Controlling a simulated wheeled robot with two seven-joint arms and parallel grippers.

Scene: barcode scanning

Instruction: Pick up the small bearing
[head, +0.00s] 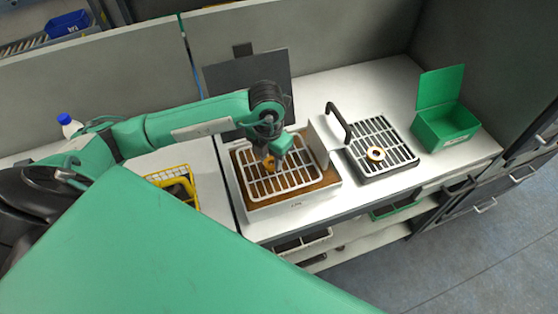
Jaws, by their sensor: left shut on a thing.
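My left gripper (270,162) points down over the left tray (252,204), a white box with a white wire grid and a brown inside. It is shut on a small orange-gold piece (267,161), which looks like the small bearing. The fingers hide part of it, and I cannot tell whether it still touches the grid. Another gold ring-shaped bearing (376,153) lies flat on the dark slatted rack (398,158) to the right, apart from the gripper. My right gripper is not in view.
A black handle (338,122) stands up at the rack's left edge. An open green box (447,127) is at the right. A yellow basket (176,181) is left of the tray. A dark panel (248,80) stands behind. A large green surface covers the lower left.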

